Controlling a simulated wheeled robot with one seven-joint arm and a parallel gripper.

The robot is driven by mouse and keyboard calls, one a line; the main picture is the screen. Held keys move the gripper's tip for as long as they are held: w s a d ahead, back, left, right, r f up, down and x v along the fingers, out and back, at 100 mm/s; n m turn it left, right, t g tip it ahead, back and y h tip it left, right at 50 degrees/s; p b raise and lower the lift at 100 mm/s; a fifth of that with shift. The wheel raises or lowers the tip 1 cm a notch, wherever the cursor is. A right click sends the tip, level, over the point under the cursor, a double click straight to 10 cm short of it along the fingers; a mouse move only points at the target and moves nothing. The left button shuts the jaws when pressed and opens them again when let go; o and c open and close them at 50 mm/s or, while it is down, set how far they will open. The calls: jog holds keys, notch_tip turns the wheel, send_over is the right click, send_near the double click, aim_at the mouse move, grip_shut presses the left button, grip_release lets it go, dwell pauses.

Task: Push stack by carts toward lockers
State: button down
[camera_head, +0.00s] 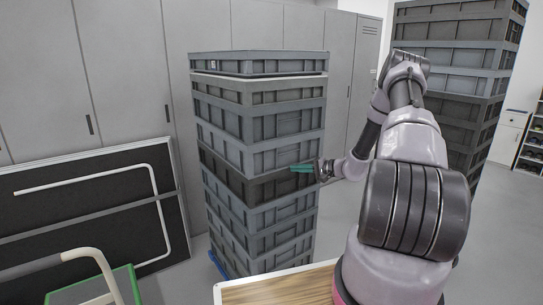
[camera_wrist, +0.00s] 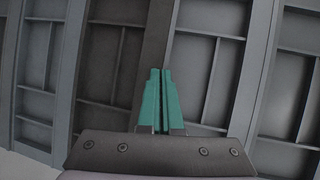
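A tall stack of grey crates (camera_head: 265,135) stands upright in the middle of the head view, on a blue base (camera_head: 218,264) that is mostly hidden. One crate (camera_head: 232,172) around mid-height is darker than the others. My gripper (camera_head: 301,169) reaches in from the right at that darker crate's level, against the stack's front right part. In the wrist view its teal fingers (camera_wrist: 161,100) are side by side with almost no gap and nothing between them. Crate walls fill the wrist view behind them; contact cannot be told. Grey lockers (camera_head: 120,70) stand behind the stack.
A dark flat cart (camera_head: 90,215) with a white handle leans at the left by the lockers. A green-edged cart (camera_head: 125,285) is at front left. A wooden-topped surface (camera_head: 285,288) lies in front. Another crate stack (camera_head: 455,80) stands at right; floor shows between the stacks.

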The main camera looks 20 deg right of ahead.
jog(key=w+a, duration=0.3)
jog(key=w, duration=0.5)
jog(key=w+a, duration=0.3)
jog(key=w, duration=0.4)
jog(key=s+d, duration=0.3)
jog(key=d, duration=0.4)
jog(key=shift+s+d, duration=0.15)
jog(key=shift+s, duration=0.25)
dwell(0.3)
